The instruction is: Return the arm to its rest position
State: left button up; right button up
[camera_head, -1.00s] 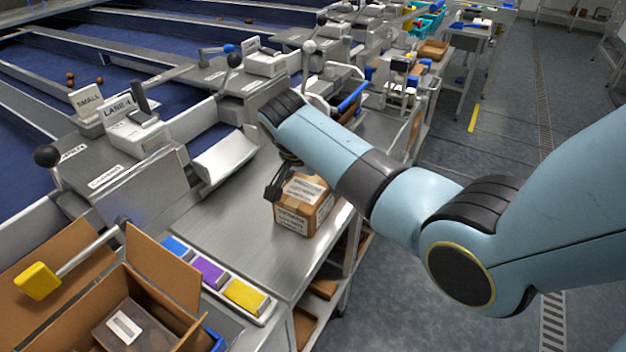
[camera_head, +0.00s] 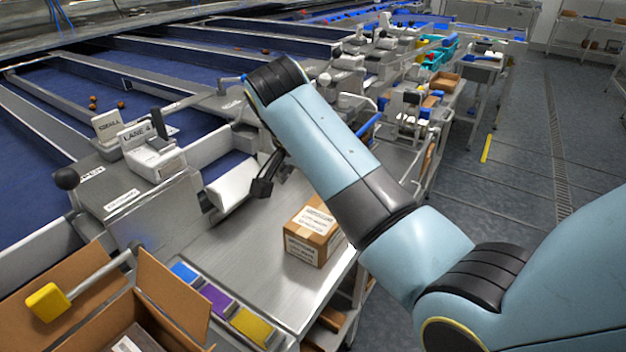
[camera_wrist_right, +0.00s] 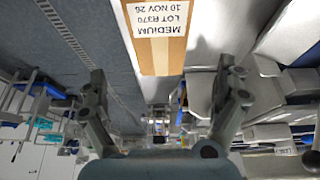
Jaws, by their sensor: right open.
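My right arm (camera_head: 335,165), pale blue with dark joints, reaches in from the right over the metal bench. My right gripper (camera_head: 266,178) hangs beyond the forearm, partly hidden by it, up and left of a labelled cardboard box. In the right wrist view the two fingers of the gripper (camera_wrist_right: 165,95) stand wide apart with nothing between them. The box (camera_head: 313,236) sits closed on the bench (camera_head: 245,255), apart from the gripper. The box (camera_wrist_right: 158,55) also shows in the right wrist view, its label reading MEDIUM. My left gripper is not in view.
An open carton (camera_head: 170,297) stands at the lower left near a yellow-knobbed lever (camera_head: 47,302). A lane console (camera_head: 130,200) stands to the left. The grey floor (camera_head: 510,190) at right is open.

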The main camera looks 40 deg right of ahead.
jog(key=shift+s+a+r, duration=0.1)
jog(key=shift+r, duration=0.25)
